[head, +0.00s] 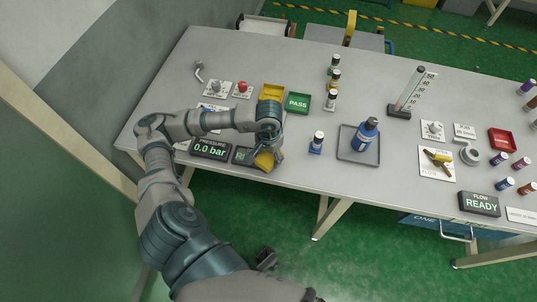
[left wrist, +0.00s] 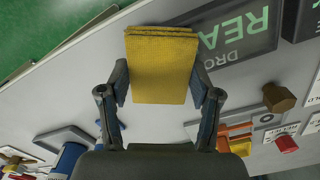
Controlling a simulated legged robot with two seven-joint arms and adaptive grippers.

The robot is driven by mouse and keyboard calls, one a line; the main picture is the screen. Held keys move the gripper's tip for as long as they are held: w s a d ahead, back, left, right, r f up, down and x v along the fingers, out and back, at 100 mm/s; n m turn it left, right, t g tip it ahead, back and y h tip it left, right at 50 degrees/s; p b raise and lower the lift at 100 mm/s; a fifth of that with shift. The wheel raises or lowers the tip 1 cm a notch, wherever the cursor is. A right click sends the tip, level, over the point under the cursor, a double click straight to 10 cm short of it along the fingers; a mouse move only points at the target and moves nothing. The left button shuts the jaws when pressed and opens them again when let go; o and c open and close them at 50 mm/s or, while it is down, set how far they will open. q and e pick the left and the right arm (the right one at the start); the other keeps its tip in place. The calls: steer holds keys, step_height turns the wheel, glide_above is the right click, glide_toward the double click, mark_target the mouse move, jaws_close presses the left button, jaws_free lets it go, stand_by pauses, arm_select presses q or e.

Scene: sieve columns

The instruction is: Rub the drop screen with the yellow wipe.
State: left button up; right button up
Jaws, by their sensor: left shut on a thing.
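My left gripper (head: 268,150) is shut on the yellow wipe (head: 264,161), near the front edge of the table. In the left wrist view the wipe (left wrist: 160,68) is a folded yellow cloth between the two fingers (left wrist: 160,100). The drop screen (head: 241,155) is a dark panel with green letters, just left of the wipe and partly hidden by my gripper. In the left wrist view the drop screen (left wrist: 238,32) lies right beside the wipe, which covers part of its near edge. I cannot tell whether they touch. My right gripper is not seen.
The pressure screen (head: 210,149) reading 0.0 bar stands left of the drop screen. A yellow tray (head: 271,93) and a green PASS tray (head: 297,102) lie behind my gripper. A small bottle (head: 316,143) and a grey tray (head: 346,155) with a blue bottle (head: 365,134) stand to the right.

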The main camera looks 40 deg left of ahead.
arm_select(q)
step_height(320, 180, up, 6)
steer(key=p, duration=0.3)
steer(key=shift+f, duration=0.2)
steer(key=shift+r, duration=0.15)
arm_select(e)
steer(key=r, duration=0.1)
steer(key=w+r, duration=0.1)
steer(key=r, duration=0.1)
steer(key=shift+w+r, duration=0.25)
arm_select(q)
steer(key=shift+r+p, duration=0.55)
steer(key=shift+r, duration=0.95)
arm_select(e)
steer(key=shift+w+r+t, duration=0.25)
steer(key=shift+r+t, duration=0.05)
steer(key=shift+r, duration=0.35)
